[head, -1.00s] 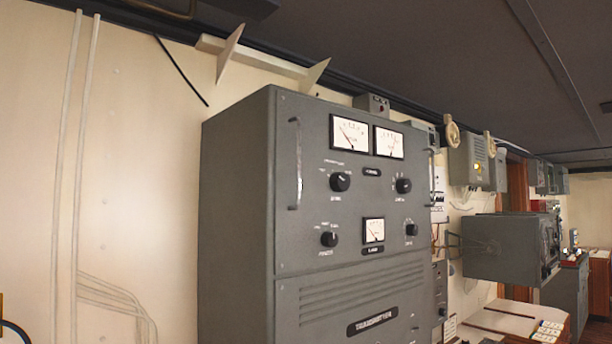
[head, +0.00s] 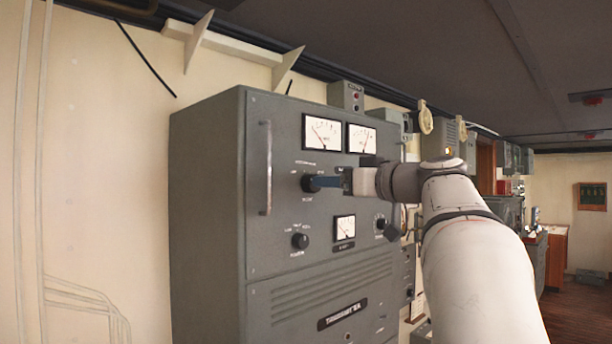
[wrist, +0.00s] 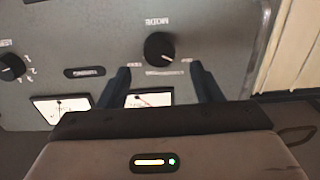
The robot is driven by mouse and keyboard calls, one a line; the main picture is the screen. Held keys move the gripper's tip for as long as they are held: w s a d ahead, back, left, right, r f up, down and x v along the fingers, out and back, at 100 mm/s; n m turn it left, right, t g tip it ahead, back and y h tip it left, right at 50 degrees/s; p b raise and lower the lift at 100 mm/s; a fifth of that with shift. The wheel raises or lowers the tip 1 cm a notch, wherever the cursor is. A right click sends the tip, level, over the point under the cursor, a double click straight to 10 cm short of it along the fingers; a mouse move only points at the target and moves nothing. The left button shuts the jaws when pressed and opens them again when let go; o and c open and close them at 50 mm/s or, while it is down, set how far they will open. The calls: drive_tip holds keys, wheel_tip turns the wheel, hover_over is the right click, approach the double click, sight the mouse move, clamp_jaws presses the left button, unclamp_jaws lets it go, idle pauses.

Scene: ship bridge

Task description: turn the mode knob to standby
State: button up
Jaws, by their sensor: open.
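The mode knob (head: 308,184) is a round black knob at the upper left of the grey transmitter cabinet's face (head: 275,215). In the wrist view, upside down, the knob (wrist: 159,47) has the word MODE beside it and small position labels on its other side. I cannot read which position it points to. My gripper (wrist: 159,69) is open, its two dark blue fingers apart, one toward each side of the knob. The tips look just short of the knob, with nothing held. In the head view my gripper (head: 322,183) reaches the knob from the right.
Two meters (head: 322,132) sit above the knob. A lower left knob (head: 300,241), a lower right knob (head: 381,222) and a small meter (head: 345,228) are below. A vertical handle (head: 265,168) stands out left of the mode knob. Another knob (wrist: 12,66) shows in the wrist view.

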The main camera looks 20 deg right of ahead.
drive_tip(key=p+x, duration=0.1)
drive_tip(key=x, duration=0.3)
drive_tip(key=shift+w+a+p, duration=0.1)
drive_tip(key=shift+w+p, duration=0.15)
drive_tip(key=shift+p, duration=0.05)
drive_tip(key=shift+c, duration=0.2)
